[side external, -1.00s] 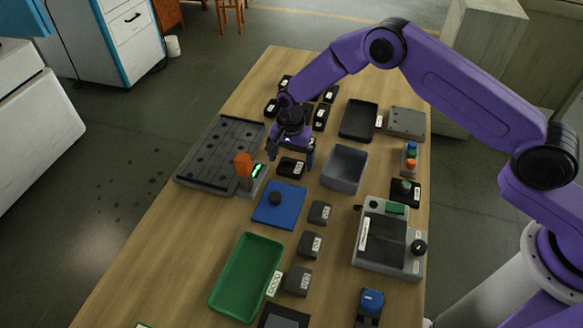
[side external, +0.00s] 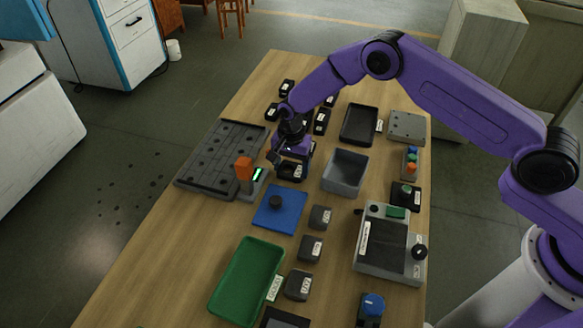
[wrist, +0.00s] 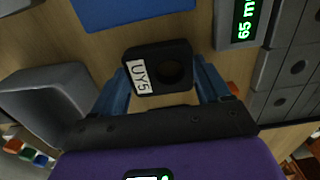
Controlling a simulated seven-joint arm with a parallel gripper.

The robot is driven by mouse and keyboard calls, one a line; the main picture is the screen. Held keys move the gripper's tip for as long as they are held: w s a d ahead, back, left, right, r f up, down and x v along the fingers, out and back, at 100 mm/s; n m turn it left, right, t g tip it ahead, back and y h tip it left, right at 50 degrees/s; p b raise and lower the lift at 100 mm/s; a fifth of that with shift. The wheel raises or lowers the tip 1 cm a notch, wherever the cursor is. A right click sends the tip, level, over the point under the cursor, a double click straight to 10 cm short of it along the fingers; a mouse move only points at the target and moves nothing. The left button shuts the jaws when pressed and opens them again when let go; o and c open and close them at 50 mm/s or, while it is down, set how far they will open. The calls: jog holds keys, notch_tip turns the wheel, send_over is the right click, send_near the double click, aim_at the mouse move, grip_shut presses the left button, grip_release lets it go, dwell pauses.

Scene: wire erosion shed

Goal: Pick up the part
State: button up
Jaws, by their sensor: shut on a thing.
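The part is a dark square block (wrist: 157,58) with a round hole and a white label reading UY5. It sits between the two blue fingers of my gripper (wrist: 163,74) in the wrist view. My gripper is shut on its two opposite sides. In the side external view the block (side external: 291,173) shows just under my gripper (side external: 290,162), behind the blue plate. It is low at the table; whether it touches the wood I cannot tell.
A grey box (side external: 345,172) stands close to the right. An orange-topped device with a green display (side external: 258,175) stands close to the left, beside a dark holed plate (side external: 215,160). A blue plate with a dark knob (side external: 290,218) lies in front. Several similar dark blocks lie behind.

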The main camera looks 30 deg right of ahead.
jog(key=shift+r, duration=0.55)
jog(key=s+d+r, duration=0.3)
jog(key=s+r, duration=0.3)
jog(key=s+d+r, duration=0.3)
jog(key=s+r, duration=0.3)
jog(key=s, duration=0.1)
jog(key=s+d+f, duration=0.1)
jog(key=s+d, duration=0.1)
jog(key=d, duration=0.3)
jog(key=s+d+f, duration=0.1)
jog(key=s+d, duration=0.2)
jog(key=d, duration=0.2)
jog(key=s+d+f, duration=0.1)
jog(key=s+d, duration=0.2)
jog(key=d, duration=0.3)
jog(key=shift+s+d, duration=0.55)
jog(key=shift+d, duration=0.05)
jog(key=shift+f, duration=2.5)
jog(key=shift+f, duration=1.5)
